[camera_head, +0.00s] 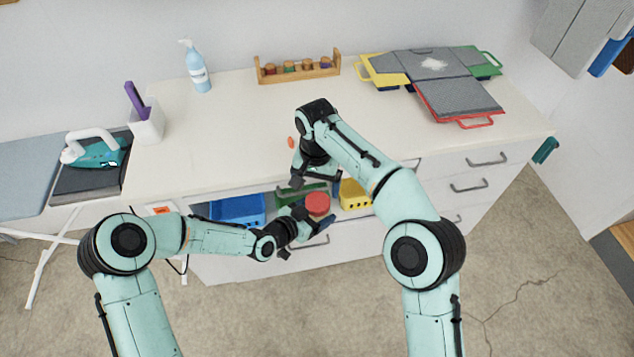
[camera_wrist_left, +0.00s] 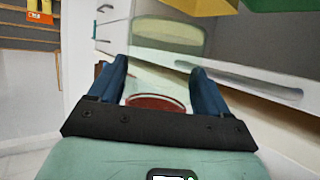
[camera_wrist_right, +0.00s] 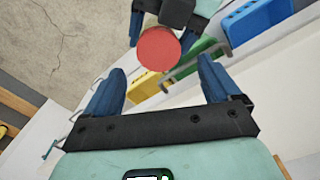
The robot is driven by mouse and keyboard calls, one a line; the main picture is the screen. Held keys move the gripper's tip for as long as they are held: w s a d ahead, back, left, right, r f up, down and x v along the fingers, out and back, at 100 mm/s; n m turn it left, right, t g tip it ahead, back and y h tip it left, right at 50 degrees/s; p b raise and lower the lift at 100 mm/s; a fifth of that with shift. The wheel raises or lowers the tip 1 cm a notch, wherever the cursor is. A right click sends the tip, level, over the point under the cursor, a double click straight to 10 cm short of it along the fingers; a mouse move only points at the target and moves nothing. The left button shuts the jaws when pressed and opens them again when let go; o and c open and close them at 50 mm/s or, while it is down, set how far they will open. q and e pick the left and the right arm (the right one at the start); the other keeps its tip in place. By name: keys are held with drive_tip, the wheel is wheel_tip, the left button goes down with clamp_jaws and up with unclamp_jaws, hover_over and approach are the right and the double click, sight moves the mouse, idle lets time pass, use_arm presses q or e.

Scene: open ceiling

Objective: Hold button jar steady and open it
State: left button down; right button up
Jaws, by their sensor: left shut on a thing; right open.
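The button jar is clear, with a round red lid (camera_head: 317,204), in front of the open drawer. In the left wrist view the jar's clear body (camera_wrist_left: 165,65) lies between the fingers of my left gripper (camera_wrist_left: 158,80), with its red lid at the near end. My left gripper (camera_head: 312,223) is shut on the jar. My right gripper (camera_head: 317,187) is open and empty, pointing down just above the lid. In the right wrist view the lid (camera_wrist_right: 158,48) shows beyond and between its open fingers (camera_wrist_right: 160,82), apart from them. The jar's contents cannot be made out.
The open drawer holds a blue bin (camera_head: 238,208), a green bin and a yellow bin (camera_head: 355,196), close to both grippers. The white countertop (camera_head: 230,130) bears a small orange piece (camera_head: 291,142), a spool rack (camera_head: 298,69) and a spray bottle (camera_head: 195,66).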

sight(319, 202)
drive_tip(key=r+m, duration=0.1)
drive_tip(key=m, duration=0.1)
drive_tip(key=shift+d+r+m, duration=0.1)
drive_tip(key=shift+r+m, duration=0.05)
drive_tip(key=shift+m, duration=0.55)
drive_tip(key=shift+d, duration=0.1)
wheel_tip(319, 202, down, 8)
drive_tip(key=shift+r, duration=0.15)
drive_tip(key=c, duration=1.1)
drive_tip(key=n, duration=0.6)
drive_tip(key=shift+d, duration=0.1)
